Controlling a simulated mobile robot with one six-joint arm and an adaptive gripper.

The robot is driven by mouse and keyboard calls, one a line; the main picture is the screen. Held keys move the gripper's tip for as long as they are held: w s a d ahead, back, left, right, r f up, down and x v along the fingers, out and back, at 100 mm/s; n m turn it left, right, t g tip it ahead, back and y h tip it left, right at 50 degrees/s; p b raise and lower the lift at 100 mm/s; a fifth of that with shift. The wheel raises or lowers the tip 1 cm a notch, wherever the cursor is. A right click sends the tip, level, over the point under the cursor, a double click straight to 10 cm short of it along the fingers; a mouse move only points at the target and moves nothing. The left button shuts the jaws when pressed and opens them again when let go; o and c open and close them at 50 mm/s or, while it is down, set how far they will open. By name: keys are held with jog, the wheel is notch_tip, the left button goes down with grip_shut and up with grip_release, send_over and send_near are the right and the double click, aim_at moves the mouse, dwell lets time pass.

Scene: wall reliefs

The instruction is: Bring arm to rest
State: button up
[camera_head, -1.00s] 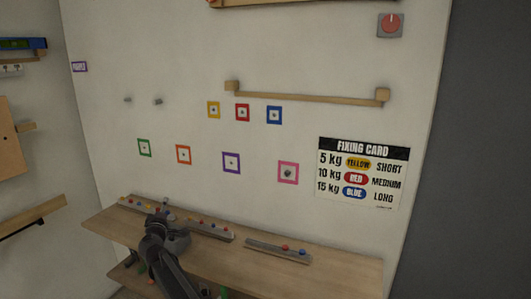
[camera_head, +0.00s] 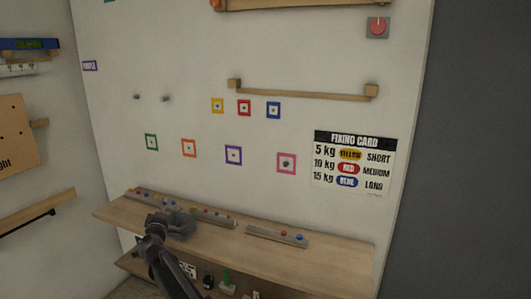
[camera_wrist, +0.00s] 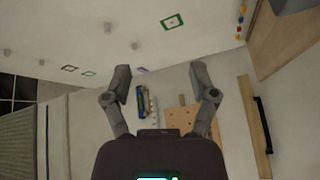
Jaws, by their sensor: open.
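My arm rises from the bottom of the head view, and my gripper (camera_head: 178,222) is over the left part of the wooden shelf (camera_head: 335,262). In the wrist view my gripper (camera_wrist: 160,82) has its two fingers spread wide apart, with nothing between them. The fingers point toward the white wall. From the head view I cannot tell the exact gap between the gripper and the shelf.
Grey strips with coloured knobs lie on the shelf, one of them at the right (camera_head: 277,236). A wooden bar (camera_head: 303,92), several coloured square frames and a fixing card (camera_head: 353,163) are on the wall. Small objects sit below the shelf.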

jog(key=d+f+m+g+h, duration=0.1)
jog(key=d+f+m+h, duration=0.2)
jog(key=d, duration=0.7)
jog(key=d+f+m+g+h, duration=0.2)
jog(key=d+m+h, duration=0.1)
jog(key=d, duration=0.7)
jog(key=s+d+f+m+g, duration=0.2)
jog(key=s+d+f+g, duration=0.1)
jog(key=d, duration=0.6)
jog(key=s+d+f+m+g+h+b, duration=0.1)
jog(key=s+d+f+m+g, duration=0.2)
jog(key=s+d+f, duration=0.3)
jog(key=s+d+f+m+g+b, duration=0.1)
jog(key=s+d+f+g, duration=0.3)
jog(key=d, duration=0.9)
jog(key=shift+s+f+m+g+h, duration=0.4)
jog(key=shift+s+f+m, duration=0.15)
jog(key=shift+m, duration=0.25)
jog(key=s+d+f+g+y, duration=0.2)
jog(key=s, duration=0.5)
jog(key=s+d+f+m+g+y+b, duration=0.1)
jog(key=s+d+f+g+y, duration=0.1)
jog(key=s, duration=0.6)
jog(key=shift+d+f+m+g+y, duration=0.15)
jog(key=shift+d+m+g+y, duration=0.2)
jog(key=shift+g+y, duration=0.2)
